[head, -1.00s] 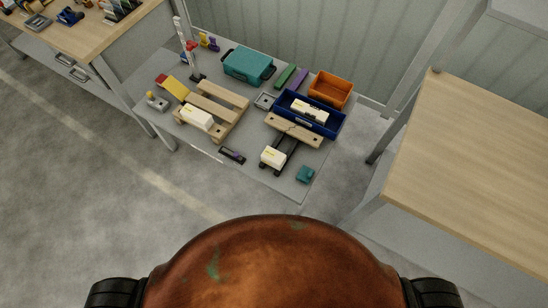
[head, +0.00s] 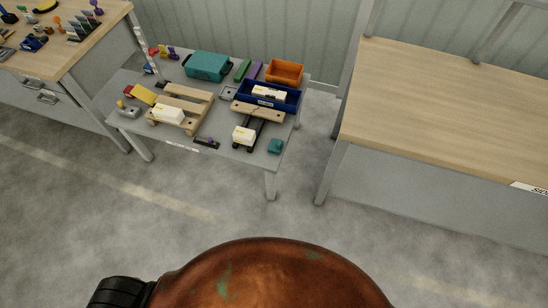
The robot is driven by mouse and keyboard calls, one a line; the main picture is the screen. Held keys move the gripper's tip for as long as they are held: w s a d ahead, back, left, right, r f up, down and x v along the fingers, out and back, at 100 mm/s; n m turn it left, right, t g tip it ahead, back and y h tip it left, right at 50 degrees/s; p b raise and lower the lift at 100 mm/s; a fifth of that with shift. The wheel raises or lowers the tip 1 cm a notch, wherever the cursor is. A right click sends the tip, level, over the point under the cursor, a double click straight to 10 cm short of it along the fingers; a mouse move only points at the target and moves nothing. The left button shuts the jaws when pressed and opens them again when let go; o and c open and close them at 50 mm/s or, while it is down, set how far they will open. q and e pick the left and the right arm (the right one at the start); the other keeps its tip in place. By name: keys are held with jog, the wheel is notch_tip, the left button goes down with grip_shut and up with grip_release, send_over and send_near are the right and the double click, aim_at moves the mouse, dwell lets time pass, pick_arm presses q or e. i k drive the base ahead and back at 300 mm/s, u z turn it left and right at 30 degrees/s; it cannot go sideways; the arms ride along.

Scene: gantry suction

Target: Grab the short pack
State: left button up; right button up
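Several white packs are on the low grey table (head: 222,163). A short, blocky white pack (head: 244,134) sits near the table's front, on a dark rail-like piece. A longer white pack (head: 169,113) lies on the wooden pallet (head: 198,101) to its left. Another long white pack (head: 268,94) rests in the dark blue bin (head: 287,103) behind. Neither of my grippers is in view; only my own rusty body shows at the bottom.
An orange bin (head: 285,72) and a teal case (head: 207,66) stand at the table's back. A small teal block (head: 275,146) sits at the front right corner. Wooden workbenches stand at the left (head: 85,47) and right (head: 430,105). The floor in front is clear.

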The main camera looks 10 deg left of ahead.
aim_at(241, 135)
jog(key=z, duration=0.25)
jog(key=k, duration=0.25)
jog(key=u, duration=1.25)
jog(key=i, duration=1.1)
jog(key=u, duration=0.35)
